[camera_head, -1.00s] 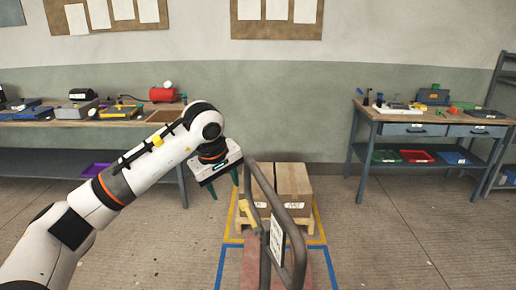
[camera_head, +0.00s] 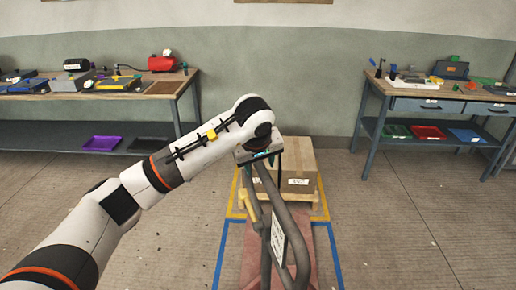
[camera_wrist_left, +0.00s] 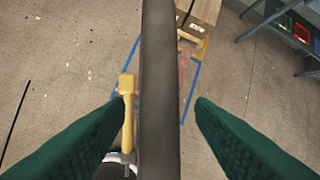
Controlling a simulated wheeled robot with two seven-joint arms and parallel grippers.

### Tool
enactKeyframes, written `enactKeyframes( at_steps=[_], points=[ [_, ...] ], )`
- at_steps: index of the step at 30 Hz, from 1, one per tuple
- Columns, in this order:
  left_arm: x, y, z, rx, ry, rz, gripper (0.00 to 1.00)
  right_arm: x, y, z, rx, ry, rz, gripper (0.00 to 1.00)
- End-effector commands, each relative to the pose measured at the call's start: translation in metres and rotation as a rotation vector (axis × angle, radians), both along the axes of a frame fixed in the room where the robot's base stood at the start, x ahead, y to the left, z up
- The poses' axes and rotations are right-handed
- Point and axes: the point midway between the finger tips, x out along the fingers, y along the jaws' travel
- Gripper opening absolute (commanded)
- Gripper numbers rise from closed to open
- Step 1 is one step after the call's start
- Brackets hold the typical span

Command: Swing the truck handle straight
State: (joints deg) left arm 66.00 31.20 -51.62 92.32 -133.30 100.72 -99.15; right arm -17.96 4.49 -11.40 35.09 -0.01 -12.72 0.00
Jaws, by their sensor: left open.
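The truck handle (camera_head: 284,215) is a grey tubular loop standing up in the low centre of the head view, with a white label and a yellow lever (camera_head: 250,195). It leans to the upper left in the picture. My left gripper (camera_head: 263,169) is at the top of the loop, fingers pointing down. In the left wrist view the handle bar (camera_wrist_left: 160,60) runs between the two open green fingers, with a gap on each side. The yellow lever (camera_wrist_left: 127,85) shows beside the left finger. My right gripper is not in view.
A cardboard box load (camera_head: 300,165) stands on a wooden pallet (camera_head: 306,199) behind the handle, inside yellow and blue floor lines. Workbenches stand at left (camera_head: 160,87) and right (camera_head: 376,82). Open floor (camera_head: 400,220) lies to the right.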

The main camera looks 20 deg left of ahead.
Motion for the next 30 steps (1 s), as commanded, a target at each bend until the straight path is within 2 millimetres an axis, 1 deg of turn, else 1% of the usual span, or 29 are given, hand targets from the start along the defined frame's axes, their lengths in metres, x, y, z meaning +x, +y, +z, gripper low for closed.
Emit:
enactKeyframes(
  at_steps=[1,3,7,12,19,28,30],
  points=[
    [0.002,0.001,-0.007,0.0,0.005,0.0,0.5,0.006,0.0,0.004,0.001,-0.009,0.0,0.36],
    [0.007,0.001,-0.016,-0.001,0.003,0.002,0.5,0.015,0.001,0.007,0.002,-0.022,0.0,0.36],
    [0.012,0.002,-0.028,-0.001,0.002,0.0,0.5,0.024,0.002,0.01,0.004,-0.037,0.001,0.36],
    [0.015,0.003,-0.034,-0.001,-0.001,0.0,0.5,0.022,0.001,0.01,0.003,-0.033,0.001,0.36],
    [0.015,0.003,-0.034,-0.001,-0.001,0.0,0.5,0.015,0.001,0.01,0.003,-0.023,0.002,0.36],
    [0.015,0.003,-0.034,0.0,0.0,0.0,0.0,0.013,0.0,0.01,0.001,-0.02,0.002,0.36],
    [0.015,0.003,-0.034,0.0,0.0,0.0,0.0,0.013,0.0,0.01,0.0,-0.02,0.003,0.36]
  ],
)
